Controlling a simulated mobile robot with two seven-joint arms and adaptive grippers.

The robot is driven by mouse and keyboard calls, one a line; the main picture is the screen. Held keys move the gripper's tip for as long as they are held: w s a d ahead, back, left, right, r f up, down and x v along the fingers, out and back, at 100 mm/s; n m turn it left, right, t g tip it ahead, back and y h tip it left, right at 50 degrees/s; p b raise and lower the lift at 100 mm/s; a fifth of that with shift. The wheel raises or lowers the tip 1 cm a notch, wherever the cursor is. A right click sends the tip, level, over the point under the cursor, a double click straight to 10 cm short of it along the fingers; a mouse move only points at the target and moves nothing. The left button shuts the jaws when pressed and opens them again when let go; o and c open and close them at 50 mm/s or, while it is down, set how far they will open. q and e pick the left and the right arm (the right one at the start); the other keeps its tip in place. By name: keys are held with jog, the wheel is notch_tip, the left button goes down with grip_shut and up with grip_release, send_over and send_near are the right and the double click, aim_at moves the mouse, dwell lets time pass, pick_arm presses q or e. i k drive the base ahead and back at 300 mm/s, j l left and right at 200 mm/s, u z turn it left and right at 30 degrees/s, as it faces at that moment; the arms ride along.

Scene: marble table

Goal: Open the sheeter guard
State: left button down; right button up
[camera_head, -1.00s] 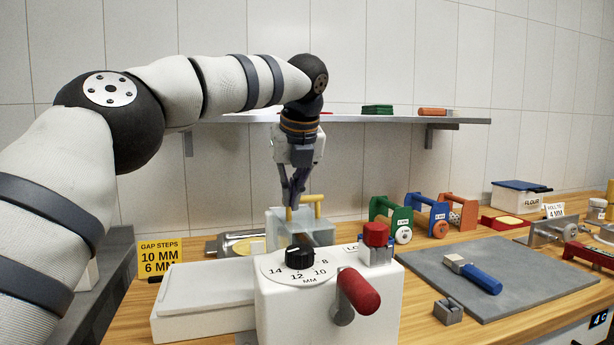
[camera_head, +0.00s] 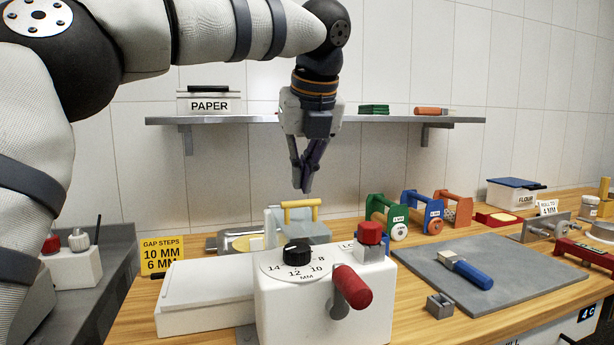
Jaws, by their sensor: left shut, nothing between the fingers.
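The sheeter (camera_head: 330,310) is a white machine in the front middle, with a black dial, a red-gripped crank and a red-topped block. Behind its dial is the pale grey guard (camera_head: 275,226) with a yellow bar handle (camera_head: 300,204). The guard's lower part is hidden behind the dial housing, and I cannot tell whether it is raised or lowered. My left gripper (camera_head: 304,188) points down just above the yellow handle. Its fingers are shut and empty, and appear apart from the handle. My right gripper is not in view.
A grey mat (camera_head: 500,271) with a blue-handled scraper (camera_head: 467,269) lies to the right. Green, blue and orange roller stands (camera_head: 388,217) stand behind it. A shelf (camera_head: 250,118) with a PAPER box (camera_head: 209,104) spans the wall. A yellow GAP STEPS sign (camera_head: 162,255) stands left.

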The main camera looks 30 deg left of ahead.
aim_at(279, 239)
jog(key=k+l, duration=0.2)
jog(key=l, duration=0.2)
jog(key=k+l, duration=0.45)
jog(key=l, duration=0.3)
